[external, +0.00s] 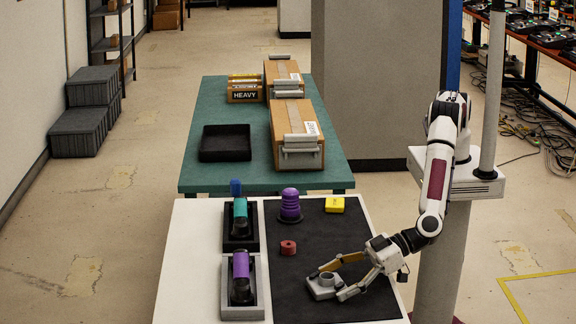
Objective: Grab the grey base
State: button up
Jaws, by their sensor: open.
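The grey base (322,287) is a low, light-grey piece with a round raised ring. It lies on the black mat (300,306) near the front of the white table. My gripper (327,283) is low over the mat, reaching in from the right. Its fingers are open, one on the far side of the base and one on the near side. I cannot tell whether either finger touches the base.
A small red ring (288,247), a purple stacked piece (290,204) and a yellow block (334,204) sit farther back on the mat. A green table (200,177) stands behind.

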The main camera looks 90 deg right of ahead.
aim_at(336, 281)
dwell(0.5)
jog(key=c, duration=1.4)
jog(key=shift+c, duration=0.2)
jog(key=shift+r, duration=0.1)
jog(key=shift+r, duration=4.95)
